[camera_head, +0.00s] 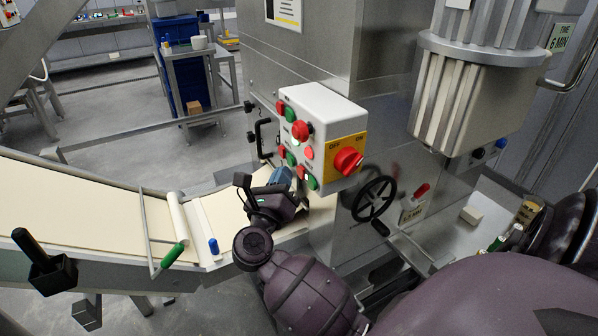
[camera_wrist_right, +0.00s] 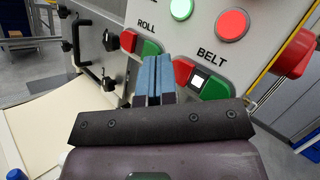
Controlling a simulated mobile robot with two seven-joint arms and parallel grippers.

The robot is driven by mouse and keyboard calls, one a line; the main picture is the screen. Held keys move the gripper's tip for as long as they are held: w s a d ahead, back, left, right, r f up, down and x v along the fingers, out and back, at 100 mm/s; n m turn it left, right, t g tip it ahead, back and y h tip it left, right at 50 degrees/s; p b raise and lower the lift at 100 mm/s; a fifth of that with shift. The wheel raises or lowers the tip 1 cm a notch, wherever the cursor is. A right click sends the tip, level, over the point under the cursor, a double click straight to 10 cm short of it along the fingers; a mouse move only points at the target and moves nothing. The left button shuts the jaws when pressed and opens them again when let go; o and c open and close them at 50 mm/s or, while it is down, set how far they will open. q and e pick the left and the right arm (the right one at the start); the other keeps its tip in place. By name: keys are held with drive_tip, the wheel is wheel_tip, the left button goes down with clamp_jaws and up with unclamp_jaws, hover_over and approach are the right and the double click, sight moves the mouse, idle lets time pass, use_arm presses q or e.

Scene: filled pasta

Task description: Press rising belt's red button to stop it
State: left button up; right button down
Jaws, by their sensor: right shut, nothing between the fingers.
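The white control box (camera_head: 322,106) on the steel machine carries several red and green buttons. The red button (camera_wrist_right: 183,70) of the BELT pair sits left of its green button (camera_wrist_right: 215,88); in the head view the red one (camera_head: 300,172) is low on the panel. My right gripper (camera_wrist_right: 153,60) is shut and empty, its blue fingertips pointing at the panel just left of the BELT red button and below the ROLL green button (camera_wrist_right: 150,48). Whether the tips touch the panel is unclear. The cream belt (camera_head: 95,205) rises to the left. My left gripper is out of view.
A red rotary switch (camera_head: 347,160) on a yellow plate juts from the box's right side. A black handwheel (camera_head: 374,198) is below it. A black handle (camera_head: 264,138) stands left of the box.

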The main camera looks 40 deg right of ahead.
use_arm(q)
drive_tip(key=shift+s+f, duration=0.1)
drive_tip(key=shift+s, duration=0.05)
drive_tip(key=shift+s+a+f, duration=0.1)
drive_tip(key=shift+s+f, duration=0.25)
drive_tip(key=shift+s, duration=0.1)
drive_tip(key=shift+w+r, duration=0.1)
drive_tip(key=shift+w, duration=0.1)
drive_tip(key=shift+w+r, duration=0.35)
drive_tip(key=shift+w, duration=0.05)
